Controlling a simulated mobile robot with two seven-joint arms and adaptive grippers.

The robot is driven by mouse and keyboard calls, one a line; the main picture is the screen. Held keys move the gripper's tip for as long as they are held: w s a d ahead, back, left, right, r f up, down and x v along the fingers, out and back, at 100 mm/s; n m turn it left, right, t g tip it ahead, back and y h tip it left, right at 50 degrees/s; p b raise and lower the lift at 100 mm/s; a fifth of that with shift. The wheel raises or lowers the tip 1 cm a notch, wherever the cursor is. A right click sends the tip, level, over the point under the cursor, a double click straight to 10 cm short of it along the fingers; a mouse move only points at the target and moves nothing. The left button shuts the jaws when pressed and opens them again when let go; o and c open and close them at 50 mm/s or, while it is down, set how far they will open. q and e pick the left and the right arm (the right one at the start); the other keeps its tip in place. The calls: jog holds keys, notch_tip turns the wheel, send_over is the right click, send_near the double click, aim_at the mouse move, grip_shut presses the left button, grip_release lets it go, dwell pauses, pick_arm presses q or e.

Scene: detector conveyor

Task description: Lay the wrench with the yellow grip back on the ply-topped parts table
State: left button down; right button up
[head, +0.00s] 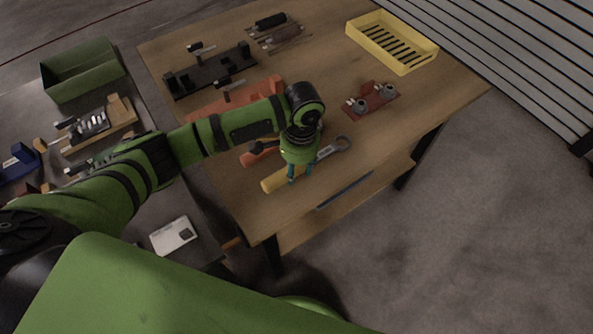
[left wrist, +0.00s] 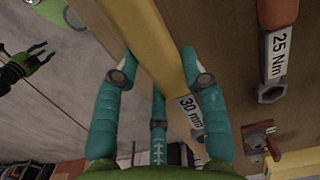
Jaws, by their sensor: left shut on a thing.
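The wrench with the yellow grip (head: 273,181) is at the near edge of the ply-topped parts table (head: 225,185). Its grey ring end (head: 342,144) points to the back right. My left gripper (head: 299,173) points down and is shut on this wrench. In the left wrist view the yellow grip (left wrist: 160,45) lies between my left gripper's teal fingers (left wrist: 160,80), with a "30 mm" label below it. I cannot tell whether the wrench touches the table top. My right gripper (left wrist: 38,55) shows at the upper left of the left wrist view, its fingers apart and empty.
A red fixture (head: 374,98), a yellow slotted tray (head: 390,42) and a black rack (head: 210,73) stand farther back. Bare wood shows right of centre.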

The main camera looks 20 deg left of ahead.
aim_at(297, 176)
pick_arm(q)
jog(key=shift+f, duration=1.75)
jog(key=shift+f, duration=0.5)
jog(key=c, duration=0.7)
grip_release()
jog(key=r, duration=1.3)
jog(key=shift+w+d+r+b, duration=0.1)
jog(key=shift+w+d+b, duration=0.15)
jog(key=shift+b, duration=0.05)
